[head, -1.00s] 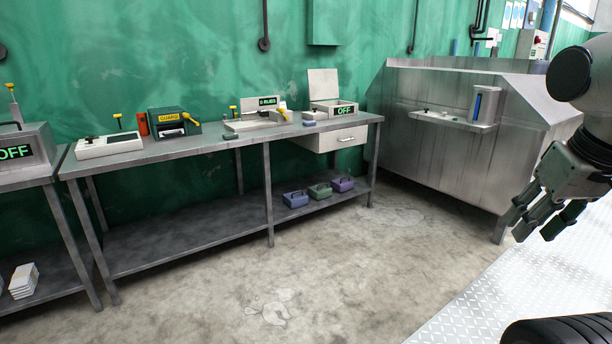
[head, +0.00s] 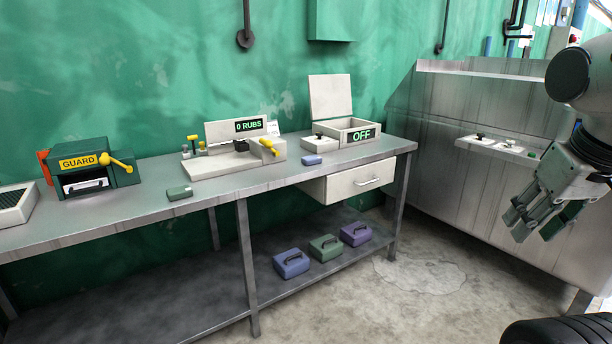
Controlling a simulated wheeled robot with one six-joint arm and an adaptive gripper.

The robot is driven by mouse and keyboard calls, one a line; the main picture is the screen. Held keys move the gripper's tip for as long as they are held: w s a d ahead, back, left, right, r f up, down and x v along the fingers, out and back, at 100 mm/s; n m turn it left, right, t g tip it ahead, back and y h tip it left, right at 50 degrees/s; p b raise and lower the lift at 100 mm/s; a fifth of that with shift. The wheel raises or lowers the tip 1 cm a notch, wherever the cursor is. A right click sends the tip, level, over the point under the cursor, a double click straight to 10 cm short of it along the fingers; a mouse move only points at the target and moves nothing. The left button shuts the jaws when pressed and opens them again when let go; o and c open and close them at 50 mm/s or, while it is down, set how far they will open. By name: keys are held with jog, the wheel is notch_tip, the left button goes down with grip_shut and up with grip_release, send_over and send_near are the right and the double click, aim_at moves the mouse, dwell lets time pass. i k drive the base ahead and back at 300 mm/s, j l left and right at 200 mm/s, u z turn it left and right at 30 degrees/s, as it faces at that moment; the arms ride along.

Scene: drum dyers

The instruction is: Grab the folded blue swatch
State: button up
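A small folded blue swatch (head: 312,160) lies flat on the metal bench (head: 225,187), near its front edge, in front of the white box marked OFF. A similar folded green swatch (head: 179,193) lies further left on the bench. My gripper (head: 530,228) hangs at the right of the head view, fingers pointing down and left. Its fingers look apart with nothing between them. It is well to the right of the blue swatch, clear of the bench.
The lidded OFF box (head: 341,137), the 0 RUBS station (head: 212,162) and the yellow-levered GUARD box (head: 92,173) stand on the bench. A drawer (head: 352,181) hangs below. Blue, green and purple handled blocks (head: 326,247) sit on the shelf. A large steel tub (head: 440,150) stands right.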

aim_at(315, 159)
jog(key=i+u, duration=0.1)
jog(key=i, duration=0.65)
jog(key=i+l, duration=0.15)
jog(key=i, duration=0.55)
jog(key=i+l+u, duration=0.15)
jog(key=i, duration=0.55)
jog(key=i+u, duration=0.3)
jog(key=k, duration=0.05)
